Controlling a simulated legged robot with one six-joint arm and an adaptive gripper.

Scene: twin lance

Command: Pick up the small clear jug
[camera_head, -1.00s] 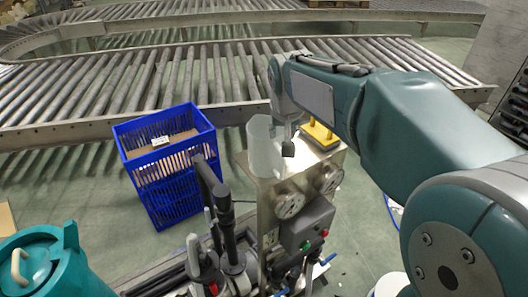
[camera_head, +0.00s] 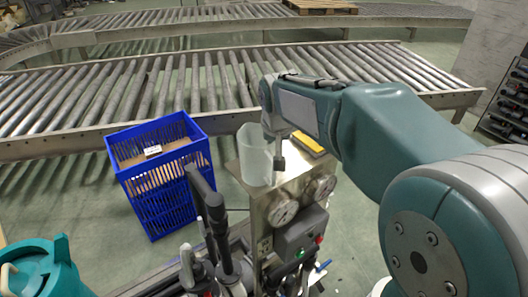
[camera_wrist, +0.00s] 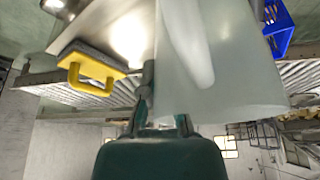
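The small clear jug (camera_head: 254,156) stands upright on the left part of a metal stand top (camera_head: 290,190) in the head view. My gripper (camera_head: 279,158) points down close against the jug's right side. In the wrist view the jug (camera_wrist: 225,70) is large and frosted, filling the right of centre. One dark finger of my gripper (camera_wrist: 150,95) shows along the jug's left edge. The other finger is hidden by the jug or blurred by it. Whether the fingers press on the jug cannot be told.
A yellow-handled block (camera_head: 308,143) lies on the stand behind my gripper; it shows in the wrist view (camera_wrist: 92,70). A blue crate (camera_head: 165,190) stands on the floor to the left. Black handles (camera_head: 215,205) rise in front of the stand. Roller conveyors (camera_head: 200,90) run behind.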

